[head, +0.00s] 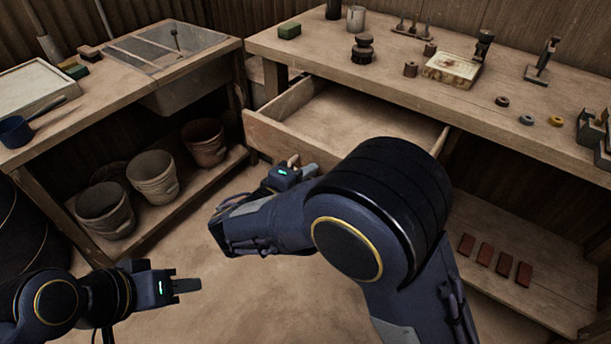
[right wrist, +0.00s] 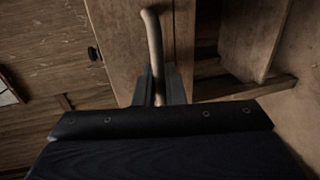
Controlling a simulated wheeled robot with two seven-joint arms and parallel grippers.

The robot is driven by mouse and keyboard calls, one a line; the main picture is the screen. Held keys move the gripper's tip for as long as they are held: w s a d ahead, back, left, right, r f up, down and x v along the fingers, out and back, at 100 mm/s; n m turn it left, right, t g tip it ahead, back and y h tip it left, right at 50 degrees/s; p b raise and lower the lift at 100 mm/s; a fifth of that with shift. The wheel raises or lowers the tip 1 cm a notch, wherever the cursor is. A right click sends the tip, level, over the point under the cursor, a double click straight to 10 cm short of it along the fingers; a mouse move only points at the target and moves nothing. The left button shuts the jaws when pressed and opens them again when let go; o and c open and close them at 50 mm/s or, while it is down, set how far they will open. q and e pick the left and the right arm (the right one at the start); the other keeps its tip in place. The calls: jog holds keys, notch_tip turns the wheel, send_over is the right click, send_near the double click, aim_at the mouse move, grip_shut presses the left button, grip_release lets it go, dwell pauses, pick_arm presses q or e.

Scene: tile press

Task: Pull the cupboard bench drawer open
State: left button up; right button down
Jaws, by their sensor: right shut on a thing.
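The cupboard bench (head: 500,115) stands along the back right. Its wooden drawer (head: 270,138) is pulled out under the bench top, and the part of its inside that shows is bare. My right gripper (head: 296,168) is at the drawer's front. In the right wrist view its fingers (right wrist: 158,88) are shut on the curved drawer handle (right wrist: 152,35). My right arm hides the right part of the drawer front.
A side bench with a sink (head: 190,85) stands at the left, with several pots (head: 152,178) on its lower shelf. Several red tiles (head: 485,254) lie on the cupboard bench's lower shelf. Tools and a press box (head: 452,68) stand on its top. The floor (head: 185,265) between is clear.

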aim_at(319, 164)
jog(key=x, duration=0.2)
jog(key=r+b+x, duration=0.1)
jog(key=x, duration=0.1)
jog(key=shift+w+d+f, duration=0.1)
jog(key=shift+w+d, duration=0.05)
jog(key=shift+w, duration=0.05)
jog(key=c, duration=1.6)
grip_release()
jog(key=p+v, duration=0.1)
jog(key=v, duration=0.7)
